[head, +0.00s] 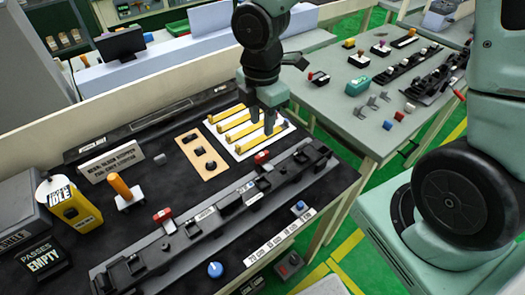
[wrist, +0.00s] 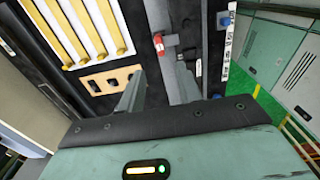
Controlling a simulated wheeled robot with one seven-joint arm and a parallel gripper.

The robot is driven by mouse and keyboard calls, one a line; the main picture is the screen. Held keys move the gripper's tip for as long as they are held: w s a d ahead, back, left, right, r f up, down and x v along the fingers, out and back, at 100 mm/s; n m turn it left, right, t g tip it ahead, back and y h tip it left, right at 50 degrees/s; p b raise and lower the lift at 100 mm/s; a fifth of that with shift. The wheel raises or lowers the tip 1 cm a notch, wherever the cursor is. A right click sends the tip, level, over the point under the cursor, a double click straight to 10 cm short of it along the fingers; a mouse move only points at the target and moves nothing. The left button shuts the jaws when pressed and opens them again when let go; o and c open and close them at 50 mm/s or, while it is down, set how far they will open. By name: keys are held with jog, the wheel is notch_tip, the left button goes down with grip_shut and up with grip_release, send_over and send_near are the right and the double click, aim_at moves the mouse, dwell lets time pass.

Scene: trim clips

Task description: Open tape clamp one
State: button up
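Two red-handled clamps sit on the long dark fixture rail (head: 228,208) in the head view. One is the far red clamp (head: 262,157), the other the near red clamp (head: 163,215). I cannot read which is tape clamp one. My gripper (head: 264,122) hangs over the white tray of yellow strips, behind and above the far clamp. In the wrist view my gripper (wrist: 157,88) has its two fingers apart, with nothing held between them. A red clamp (wrist: 158,43) shows beyond the fingers there. I cannot tell whether either clamp is open or shut.
The white tray (head: 238,146) holds several yellow strips, beside a tan block (head: 203,158) with dark knobs. An orange-handled tool (head: 122,190), a yellow bin (head: 75,212) and a blue knob (head: 215,269) stand on the black table. Another table (head: 360,118) is at right.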

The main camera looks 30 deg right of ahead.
aim_at(262, 154)
notch_tip(262, 154, down, 11)
jog(key=shift+f+b, duration=0.1)
jog(key=shift+b, duration=0.35)
jog(key=shift+c, duration=0.3)
grip_shut()
